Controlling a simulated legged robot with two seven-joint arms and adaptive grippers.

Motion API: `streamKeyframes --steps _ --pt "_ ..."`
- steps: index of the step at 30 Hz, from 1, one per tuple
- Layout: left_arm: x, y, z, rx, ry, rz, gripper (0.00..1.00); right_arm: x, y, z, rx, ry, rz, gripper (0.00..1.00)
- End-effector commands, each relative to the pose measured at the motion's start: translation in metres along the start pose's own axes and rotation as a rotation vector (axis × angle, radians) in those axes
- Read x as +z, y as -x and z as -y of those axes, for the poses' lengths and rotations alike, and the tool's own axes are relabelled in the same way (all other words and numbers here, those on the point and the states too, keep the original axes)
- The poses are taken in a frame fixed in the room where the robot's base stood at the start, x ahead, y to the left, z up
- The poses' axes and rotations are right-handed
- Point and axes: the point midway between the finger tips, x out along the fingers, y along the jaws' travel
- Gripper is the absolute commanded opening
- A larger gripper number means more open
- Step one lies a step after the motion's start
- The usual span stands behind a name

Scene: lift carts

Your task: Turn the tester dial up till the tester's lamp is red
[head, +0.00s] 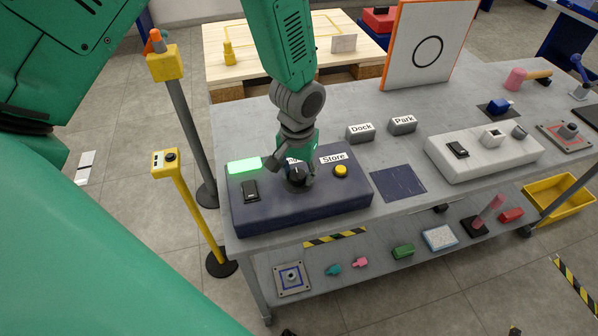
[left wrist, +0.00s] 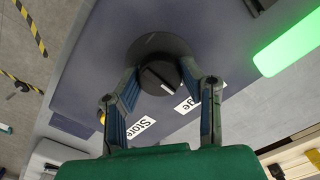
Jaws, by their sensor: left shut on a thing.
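The tester is a dark blue box (head: 340,196) on the grey bench's left end, with a black switch, a yellow button and a sign reading "Store". Its lamp (head: 244,166) glows green; it also shows in the left wrist view (left wrist: 288,46). The black dial (left wrist: 161,76) has a pale pointer mark. My left gripper (left wrist: 158,82) reaches down over the box with its fingers on either side of the dial, shut on it. In the head view the gripper (head: 296,178) hides much of the dial and part of a second sign. My right gripper is not in view.
Dock (head: 360,132) and Park (head: 403,125) blocks stand behind the box. A white panel (head: 484,152) with a switch lies to the right. A yellow post (head: 186,200) and a grey post (head: 182,118) stand left of the bench. A lower shelf holds several small items.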

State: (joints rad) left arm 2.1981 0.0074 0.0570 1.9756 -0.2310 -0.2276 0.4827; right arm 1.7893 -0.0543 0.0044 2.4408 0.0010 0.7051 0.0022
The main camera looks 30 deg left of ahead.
Motion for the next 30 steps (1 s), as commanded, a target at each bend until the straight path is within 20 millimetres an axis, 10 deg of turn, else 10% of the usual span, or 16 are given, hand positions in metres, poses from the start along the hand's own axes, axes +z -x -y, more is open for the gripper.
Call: streamKeyframes --steps 22,24,30 --pt "-0.0002 0.0005 -0.0012 0.002 -0.001 -0.001 0.05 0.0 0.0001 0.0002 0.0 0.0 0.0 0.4" --pt "-0.0002 0.0005 -0.0012 0.002 -0.001 -0.001 0.52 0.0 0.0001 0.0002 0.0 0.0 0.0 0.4" --pt "-0.0002 0.0005 -0.0011 0.002 -0.001 -0.001 0.55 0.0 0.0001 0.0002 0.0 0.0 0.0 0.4"
